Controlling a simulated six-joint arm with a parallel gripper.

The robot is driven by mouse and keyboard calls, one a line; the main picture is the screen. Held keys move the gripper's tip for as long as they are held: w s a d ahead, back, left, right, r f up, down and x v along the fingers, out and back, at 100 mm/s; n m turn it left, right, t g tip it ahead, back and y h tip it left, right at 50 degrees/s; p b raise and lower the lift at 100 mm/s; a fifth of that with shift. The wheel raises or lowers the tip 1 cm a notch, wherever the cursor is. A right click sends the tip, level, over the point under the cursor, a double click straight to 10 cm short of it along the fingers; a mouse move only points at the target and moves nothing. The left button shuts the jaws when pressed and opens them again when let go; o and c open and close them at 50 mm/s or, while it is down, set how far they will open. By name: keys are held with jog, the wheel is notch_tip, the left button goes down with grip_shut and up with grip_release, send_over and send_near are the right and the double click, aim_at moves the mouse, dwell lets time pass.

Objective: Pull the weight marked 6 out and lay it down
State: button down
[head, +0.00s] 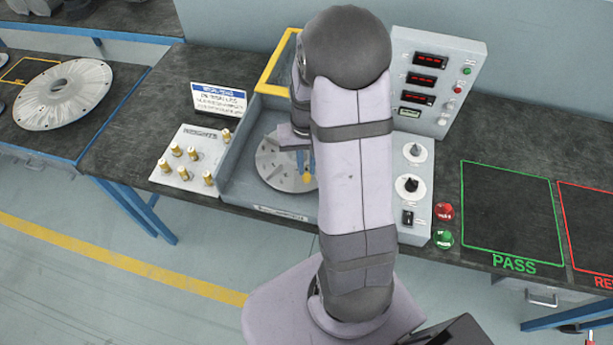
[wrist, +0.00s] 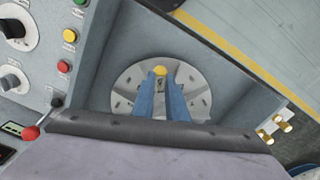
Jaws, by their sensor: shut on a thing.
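A grey disc with several holes and dark marks (head: 273,165) lies inside the grey bench box, partly hidden by my arm. It also shows in the wrist view (wrist: 195,90). My gripper (wrist: 161,76), with blue fingers, points down at the disc near its rim. It is shut on a small brass weight (wrist: 160,70), which also shows in the head view (head: 307,177). I cannot read a number on this weight, nor tell whether it still sits in a hole or is clear of the disc.
A pale weight rack (head: 190,143) with several brass weights stands left of the box, with a sign (head: 219,100) behind it. A control panel (head: 411,205) with knobs is to the right. The green-outlined PASS area (head: 507,210) is clear.

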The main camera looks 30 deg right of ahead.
jog(key=shift+r+p, duration=1.1)
jog(key=shift+r, duration=0.25)
jog(key=shift+w+a, duration=0.15)
jog(key=shift+w, duration=0.4)
jog(key=w+a+n+b, duration=0.2)
jog(key=w+a+b, duration=0.2)
jog(key=w+a, duration=0.5)
jog(key=w+a+f+n+b, duration=0.1)
jog(key=w+a+b, duration=0.3)
jog(key=w+a, duration=0.4)
jog(key=shift+w+a+f+n+b, duration=0.35)
jog(key=shift+w+n, duration=0.55)
jog(key=shift+w, duration=2.55)
jog(key=shift+r, duration=0.1)
